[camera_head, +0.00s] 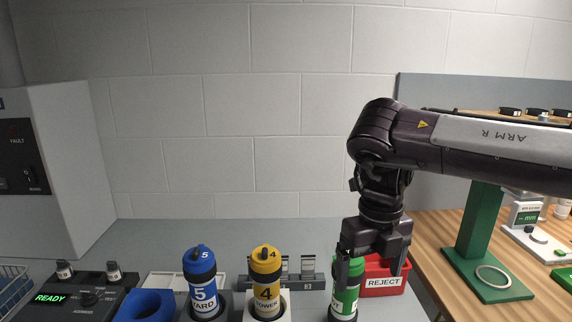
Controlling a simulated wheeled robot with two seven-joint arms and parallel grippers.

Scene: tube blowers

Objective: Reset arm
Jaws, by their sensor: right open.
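My right arm, marked ARM R, comes in from the right. My right gripper (372,265) points down with its fingers apart, over the green canister (345,300). One finger overlaps the canister's upper part in the picture; I cannot tell whether they touch. The canister stands upright, its top partly hidden by the gripper. A yellow canister (266,282) marked 4 TOWER and a blue canister (202,284) marked 5 YARD stand upright in holders to the left. My left gripper is not in view.
A red REJECT bin (384,279) sits close behind the right gripper. A green stand (480,245) is on the wooden table at the right. A wall closes the back.

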